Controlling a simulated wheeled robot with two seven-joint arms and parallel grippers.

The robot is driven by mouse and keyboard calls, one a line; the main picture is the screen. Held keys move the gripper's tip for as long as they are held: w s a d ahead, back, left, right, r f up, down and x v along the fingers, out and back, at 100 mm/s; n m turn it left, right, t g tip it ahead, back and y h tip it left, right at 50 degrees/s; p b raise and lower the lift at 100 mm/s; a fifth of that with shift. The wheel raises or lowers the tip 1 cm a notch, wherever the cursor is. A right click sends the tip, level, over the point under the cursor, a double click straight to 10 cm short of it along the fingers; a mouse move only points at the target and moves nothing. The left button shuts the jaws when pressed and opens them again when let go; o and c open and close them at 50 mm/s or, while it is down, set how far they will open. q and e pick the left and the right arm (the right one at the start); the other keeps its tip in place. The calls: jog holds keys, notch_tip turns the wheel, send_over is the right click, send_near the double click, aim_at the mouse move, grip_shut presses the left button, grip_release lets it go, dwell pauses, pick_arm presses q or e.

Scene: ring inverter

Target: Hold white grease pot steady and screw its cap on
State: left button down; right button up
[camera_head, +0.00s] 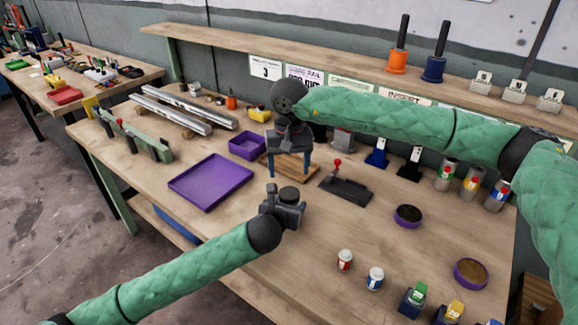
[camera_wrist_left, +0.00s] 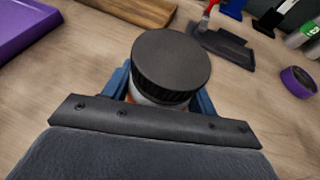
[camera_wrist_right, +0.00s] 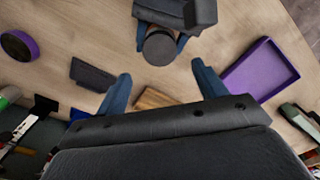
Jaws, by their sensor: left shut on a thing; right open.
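The white grease pot (camera_wrist_left: 152,99) stands upright between the fingers of my left gripper (camera_head: 284,207), which is shut on it. Only a narrow strip of its white and orange side shows in the left wrist view. Its black ribbed cap (camera_wrist_left: 170,62) sits on top of the pot and looks level; how tight it is I cannot tell. The cap also shows in the head view (camera_head: 289,194) and the right wrist view (camera_wrist_right: 159,48). My right gripper (camera_head: 291,172) is open and empty, pointing down, above and a little behind the cap, apart from it.
A purple tray (camera_head: 211,181) and a small purple bin (camera_head: 248,146) are left of the grippers. A dark fixture with a red knob (camera_head: 346,188) stands to the right. Small cans (camera_head: 375,278) and round purple dishes (camera_head: 408,216) are farther right. A wooden board (camera_head: 298,170) lies behind.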

aim_at(289, 193)
dwell(0.3)
jog(key=shift+f, duration=4)
jog(key=c, duration=1)
